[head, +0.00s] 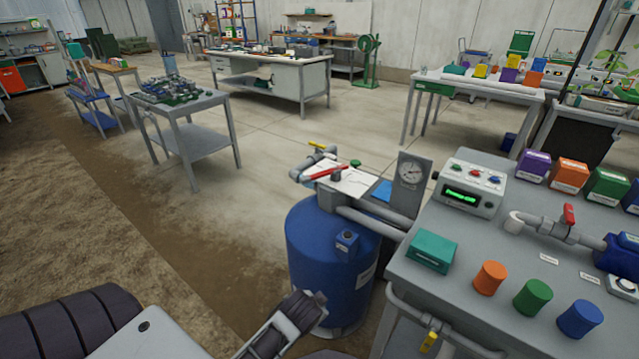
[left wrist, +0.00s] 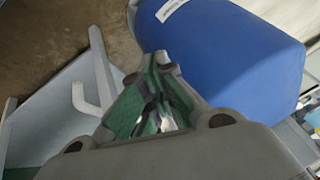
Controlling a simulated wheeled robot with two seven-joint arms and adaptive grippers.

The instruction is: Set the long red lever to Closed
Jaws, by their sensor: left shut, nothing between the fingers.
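The long red lever (head: 326,172) lies across a white plate (head: 350,182) on top of the blue tank (head: 315,245). The lever does not show in that view. My right gripper is not in view.
A shorter red handle (head: 568,214) sits on a pipe on the grey bench (head: 420,285) at right. A yellow handle (head: 317,145) is behind the lever; another (head: 429,342) is on the bench's front pipe. Floor left of the tank is clear.

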